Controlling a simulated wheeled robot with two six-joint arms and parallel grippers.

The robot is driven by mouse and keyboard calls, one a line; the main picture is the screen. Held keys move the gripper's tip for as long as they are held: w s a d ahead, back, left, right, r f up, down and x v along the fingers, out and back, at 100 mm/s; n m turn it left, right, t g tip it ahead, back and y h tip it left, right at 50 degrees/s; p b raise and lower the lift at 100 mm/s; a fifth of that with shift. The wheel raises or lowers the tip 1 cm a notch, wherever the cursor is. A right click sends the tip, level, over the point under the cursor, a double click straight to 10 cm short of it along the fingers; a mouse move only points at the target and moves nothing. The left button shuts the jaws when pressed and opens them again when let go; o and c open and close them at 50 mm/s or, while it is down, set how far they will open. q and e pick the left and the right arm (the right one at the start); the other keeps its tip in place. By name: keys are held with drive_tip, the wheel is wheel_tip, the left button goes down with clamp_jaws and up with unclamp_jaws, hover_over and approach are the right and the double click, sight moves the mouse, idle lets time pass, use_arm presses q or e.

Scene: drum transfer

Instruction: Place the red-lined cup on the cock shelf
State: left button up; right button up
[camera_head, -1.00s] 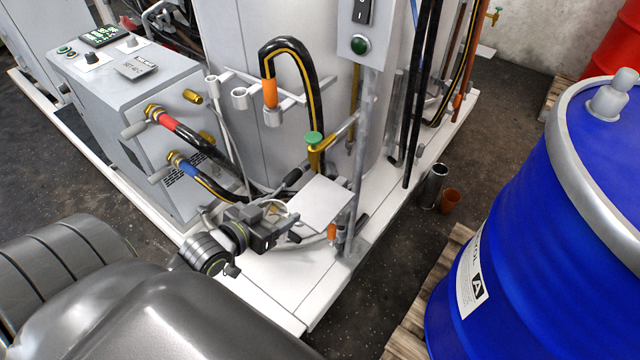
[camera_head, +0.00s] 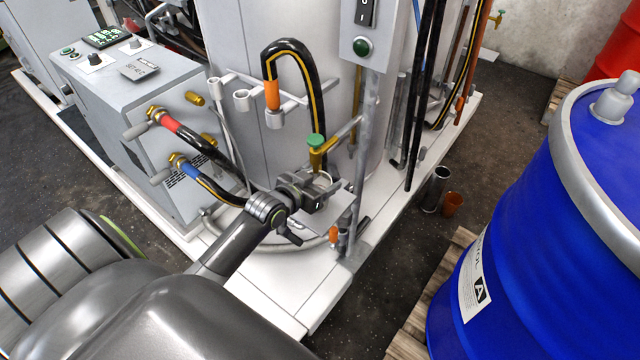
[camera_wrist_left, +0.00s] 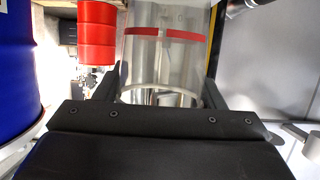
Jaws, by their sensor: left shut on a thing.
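The red-lined cup (camera_wrist_left: 165,58) is clear, with a broken red band around it. In the left wrist view it sits between the two dark fingers of my left gripper (camera_wrist_left: 164,88), which is shut on it. In the head view my left gripper (camera_head: 318,187) is at the white cock shelf (camera_head: 338,205), just below the brass cock (camera_head: 317,158) with its green handle. The gripper hides part of the shelf. The cup is small and hard to make out there, and I cannot tell whether it touches the shelf. My right gripper is not in view.
A grey post (camera_head: 360,170) stands right of the shelf. A black-yellow hose (camera_head: 297,85) loops behind the gripper. A blue drum (camera_head: 540,210) stands on a pallet at the right. A metal cup (camera_head: 434,188) and an orange-brown cup (camera_head: 452,204) stand on the floor.

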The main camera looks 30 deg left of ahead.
use_arm(q)
drive_tip(key=shift+f, duration=0.6)
drive_tip(key=o, duration=0.5)
drive_tip(key=shift+f, duration=0.15)
drive_tip(key=o, duration=0.5)
drive_tip(key=shift+c, duration=0.2)
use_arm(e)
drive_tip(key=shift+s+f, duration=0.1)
use_arm(q)
drive_tip(key=shift+r, duration=0.25)
drive_tip(key=p+v, duration=0.1)
drive_tip(key=v, duration=1.1)
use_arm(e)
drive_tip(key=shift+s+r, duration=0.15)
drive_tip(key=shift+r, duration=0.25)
